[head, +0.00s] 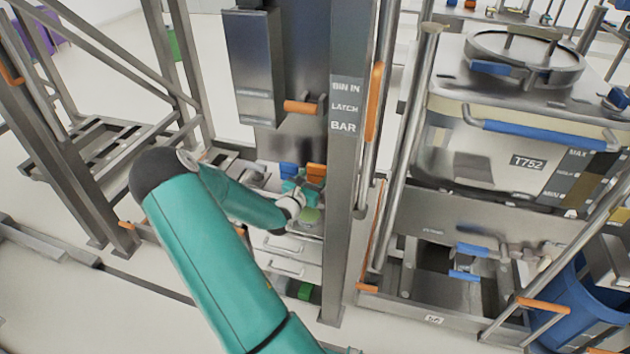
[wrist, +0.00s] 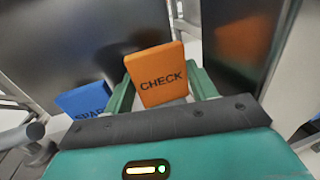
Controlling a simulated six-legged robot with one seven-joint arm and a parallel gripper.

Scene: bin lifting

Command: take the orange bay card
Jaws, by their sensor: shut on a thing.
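The orange bay card (wrist: 157,74) reads "CHECK" and stands between the green fingers of my gripper (wrist: 160,88) in the wrist view. My gripper is shut on it. In the head view the orange card (head: 316,171) shows at the end of my teal arm, with my gripper (head: 308,186) just below it. The card's lower part is hidden by my gripper in the wrist view. I cannot tell whether the card still touches its holder.
A blue card (wrist: 84,102) with partly hidden lettering stands just left of the orange one. A steel post (head: 347,130) marked "BIN IN LATCH BAR" rises close on the right. White drawers (head: 288,245) sit below. A steel bin (head: 500,150) labelled T752 stands at right.

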